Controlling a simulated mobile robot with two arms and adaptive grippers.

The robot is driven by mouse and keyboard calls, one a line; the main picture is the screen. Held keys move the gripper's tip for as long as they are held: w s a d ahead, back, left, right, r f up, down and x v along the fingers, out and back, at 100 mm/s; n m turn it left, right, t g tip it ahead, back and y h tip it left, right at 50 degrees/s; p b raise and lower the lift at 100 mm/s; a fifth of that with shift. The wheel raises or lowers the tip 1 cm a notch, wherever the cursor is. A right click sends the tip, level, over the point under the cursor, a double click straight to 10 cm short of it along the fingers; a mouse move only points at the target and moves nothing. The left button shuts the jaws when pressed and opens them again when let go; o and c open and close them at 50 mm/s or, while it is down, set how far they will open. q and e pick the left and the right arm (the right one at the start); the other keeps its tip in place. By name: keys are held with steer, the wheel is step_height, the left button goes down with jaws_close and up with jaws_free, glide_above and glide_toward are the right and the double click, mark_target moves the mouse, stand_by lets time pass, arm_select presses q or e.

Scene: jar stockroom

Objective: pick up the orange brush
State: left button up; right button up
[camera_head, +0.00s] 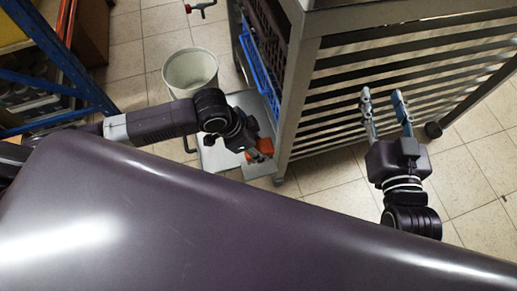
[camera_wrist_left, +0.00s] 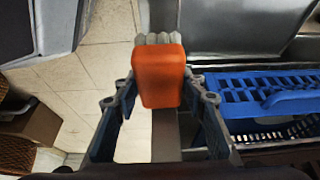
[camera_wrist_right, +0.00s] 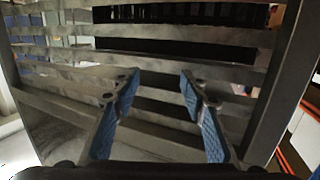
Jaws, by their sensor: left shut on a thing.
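The orange brush (camera_wrist_left: 160,76) is between the fingers of my left gripper (camera_wrist_left: 158,100) in the left wrist view. Its orange block faces the camera, and pale grey bristles (camera_wrist_left: 158,38) show at its far end. My left gripper is shut on it. In the head view the brush (camera_head: 262,148) is a small orange patch at the end of my left gripper (camera_head: 258,152), partly hidden by the gripper. My right gripper (camera_head: 386,102) is open and empty, in front of the slatted side of the metal rack. In the right wrist view its fingers (camera_wrist_right: 157,90) stand apart.
The slatted metal rack (camera_head: 335,70) stands close to both grippers, with a blue crate (camera_head: 259,68) in its left end. A white bucket (camera_head: 190,73) stands on the tiled floor beyond my left arm. Blue shelving (camera_head: 65,88) is at the left. Open floor lies at right.

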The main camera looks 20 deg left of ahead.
mark_target(265, 145)
arm_select(q)
step_height(265, 145, up, 5)
steer(key=shift+r+p, duration=0.1)
steer(key=shift+p, duration=0.8)
step_height(265, 145, up, 4)
steer(key=shift+f+p, duration=0.25)
steer(key=shift+p, duration=0.35)
arm_select(e)
steer(key=s+d+f+g+h, duration=0.1)
steer(key=s+d+f+g, duration=0.1)
steer(key=s+f+g, duration=0.2)
steer(key=s+d+f+g+h, duration=0.1)
steer(key=s+d+f+g, duration=0.2)
steer(key=f, duration=0.7)
steer(key=s+g, duration=0.2)
steer(key=s, duration=0.2)
steer(key=shift+s+f+h, duration=0.25)
steer(key=shift+f+h, duration=0.15)
